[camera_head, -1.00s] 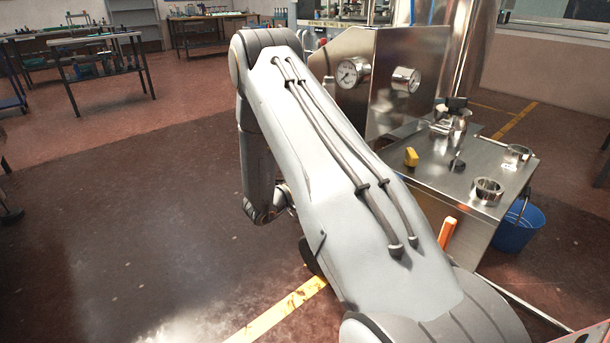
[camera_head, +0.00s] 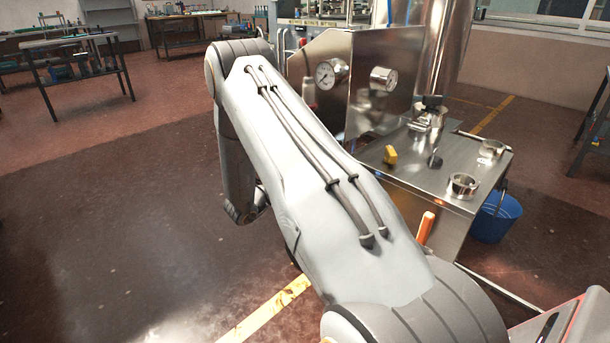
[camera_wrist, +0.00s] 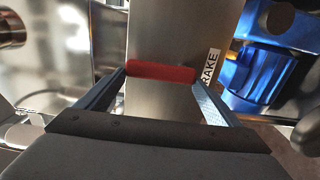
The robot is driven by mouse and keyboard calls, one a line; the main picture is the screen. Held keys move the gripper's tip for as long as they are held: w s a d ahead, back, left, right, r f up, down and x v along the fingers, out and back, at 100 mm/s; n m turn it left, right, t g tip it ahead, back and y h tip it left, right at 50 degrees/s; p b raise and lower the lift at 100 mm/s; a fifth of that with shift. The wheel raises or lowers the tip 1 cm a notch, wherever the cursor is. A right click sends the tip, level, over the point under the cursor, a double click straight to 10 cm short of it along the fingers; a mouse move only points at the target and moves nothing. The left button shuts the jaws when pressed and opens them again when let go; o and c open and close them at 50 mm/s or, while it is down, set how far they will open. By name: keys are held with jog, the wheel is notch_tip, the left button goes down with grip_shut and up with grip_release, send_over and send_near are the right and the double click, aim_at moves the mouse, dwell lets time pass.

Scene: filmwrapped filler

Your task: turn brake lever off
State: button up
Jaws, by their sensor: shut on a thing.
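The brake lever shows as a red cylindrical handle (camera_wrist: 160,72) in the upper middle of the wrist view, lying roughly crosswise in front of a metal panel (camera_wrist: 175,30). A white label (camera_wrist: 209,68) with the visible letters "RAKE" is just right of it. My gripper (camera_wrist: 161,78) is shut on the red handle, one finger at each end. In the head view my arm hides the gripper and this handle.
A steel machine (camera_head: 365,75) with two gauges stands right of my arm. Its worktop (camera_head: 410,180) carries metal cups and a yellow knob (camera_head: 390,154). An orange handle (camera_head: 426,227) is at its side. A blue bucket (camera_head: 495,218) stands beside it.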

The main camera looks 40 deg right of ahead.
jog(key=o, duration=1.4)
jog(key=shift+s+a, duration=0.2)
jog(key=shift+a, duration=1.1)
jog(key=shift+s+a, duration=0.15)
jog(key=shift+a, duration=1.15)
jog(key=shift+s+a, duration=0.2)
jog(key=shift+a, duration=1.1)
